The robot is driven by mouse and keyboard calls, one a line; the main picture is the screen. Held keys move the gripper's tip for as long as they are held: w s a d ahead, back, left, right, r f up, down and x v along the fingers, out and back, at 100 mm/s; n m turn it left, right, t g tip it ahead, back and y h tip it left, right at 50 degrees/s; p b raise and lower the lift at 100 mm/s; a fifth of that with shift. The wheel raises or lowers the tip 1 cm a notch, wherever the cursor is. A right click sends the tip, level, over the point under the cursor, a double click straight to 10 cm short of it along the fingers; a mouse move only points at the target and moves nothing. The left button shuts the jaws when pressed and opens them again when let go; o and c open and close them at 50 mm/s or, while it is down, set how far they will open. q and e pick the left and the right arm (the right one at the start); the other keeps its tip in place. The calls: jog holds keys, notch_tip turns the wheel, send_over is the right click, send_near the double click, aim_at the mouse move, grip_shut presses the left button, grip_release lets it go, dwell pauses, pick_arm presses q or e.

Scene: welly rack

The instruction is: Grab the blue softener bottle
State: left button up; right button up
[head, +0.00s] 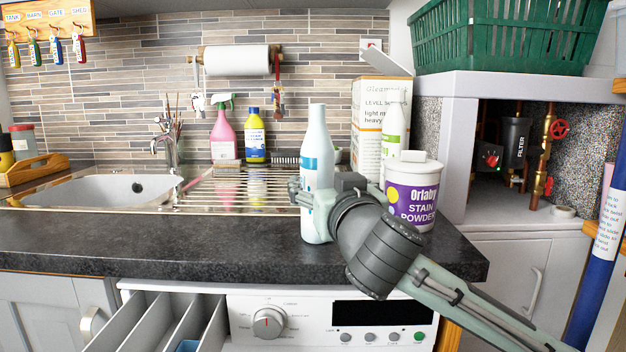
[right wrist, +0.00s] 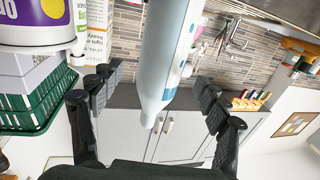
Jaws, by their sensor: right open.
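The softener bottle (head: 318,140), pale blue with a blue label, stands upright on the dark worktop (head: 180,238) in the head view. My right gripper (head: 318,192) is at its lower half, with one finger showing at the bottle's left side and the wrist to its right. In the right wrist view, which is upside down, the bottle (right wrist: 172,55) lies between the two spread fingers (right wrist: 155,95). Gaps show on both sides, so the gripper is open around it. My left gripper is not in view.
A stain powder tub (head: 412,190), a white bottle (head: 392,145) and a box (head: 368,115) stand close to the right. A sink (head: 100,190) and a ribbed drainer (head: 240,185) lie left. Below, a compartmented drawer (head: 165,325) stands open in the washing machine.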

jog(key=shift+x, duration=0.8)
jog(key=p+x, duration=0.1)
jog(key=x, duration=0.4)
jog(key=shift+w, duration=0.1)
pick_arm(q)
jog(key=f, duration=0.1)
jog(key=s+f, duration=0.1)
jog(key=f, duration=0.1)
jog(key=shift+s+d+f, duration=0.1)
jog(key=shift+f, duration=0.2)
pick_arm(e)
jog(key=shift+c, duration=0.5)
jog(key=shift+r, duration=0.1)
jog(key=c, duration=1.5)
